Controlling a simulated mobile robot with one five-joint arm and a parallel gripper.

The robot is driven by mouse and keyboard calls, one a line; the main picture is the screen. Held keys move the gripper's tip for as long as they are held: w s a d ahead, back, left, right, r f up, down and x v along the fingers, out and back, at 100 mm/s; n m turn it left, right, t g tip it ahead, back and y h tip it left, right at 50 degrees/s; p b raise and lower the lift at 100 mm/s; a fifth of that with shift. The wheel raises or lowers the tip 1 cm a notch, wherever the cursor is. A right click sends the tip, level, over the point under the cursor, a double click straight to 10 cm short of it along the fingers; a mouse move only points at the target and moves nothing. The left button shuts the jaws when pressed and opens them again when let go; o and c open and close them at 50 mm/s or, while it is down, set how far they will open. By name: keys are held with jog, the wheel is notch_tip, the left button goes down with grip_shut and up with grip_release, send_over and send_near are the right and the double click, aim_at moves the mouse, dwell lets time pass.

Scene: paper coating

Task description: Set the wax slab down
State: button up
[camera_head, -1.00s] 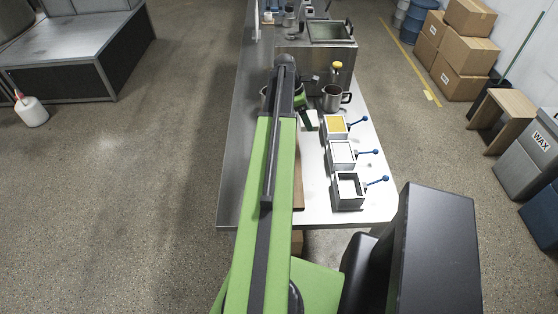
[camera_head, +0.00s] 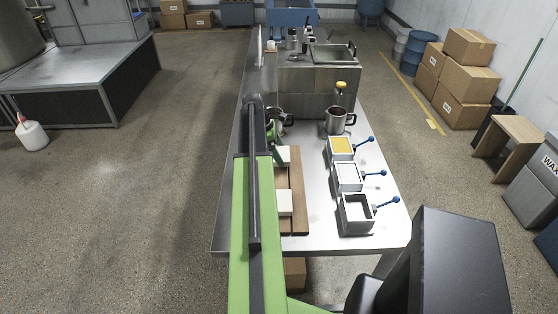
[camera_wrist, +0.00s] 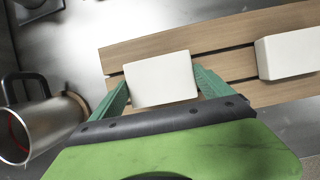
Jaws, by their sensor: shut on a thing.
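A white wax slab (camera_wrist: 158,82) sits between the green fingers of my gripper (camera_wrist: 160,76) in the wrist view, and the gripper is shut on it. This slab also shows in the head view (camera_head: 284,153), partly hidden by my arm. It is over one end of the slatted wooden board (camera_wrist: 225,66); I cannot tell whether it touches the slats. A second white slab (camera_wrist: 290,52) lies on the board to the right, seen also in the head view (camera_head: 285,203), with a gap between the two.
Another metal jug (camera_wrist: 42,128) is left of my gripper.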

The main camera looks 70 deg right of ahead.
notch_tip(320, 180, down, 2)
jog(key=shift+f+b, duration=0.1)
jog(key=shift+b, duration=0.3)
jog(key=shift+r, duration=0.25)
jog(key=shift+f, duration=0.2)
jog(key=o, duration=1.3)
jog(key=shift+r+p, duration=0.5)
jog(key=shift+p, duration=0.05)
jog(key=p+v, duration=1)
jog(key=v, duration=0.1)
jog(key=shift+w+r, duration=0.15)
jog(key=shift+w, duration=0.05)
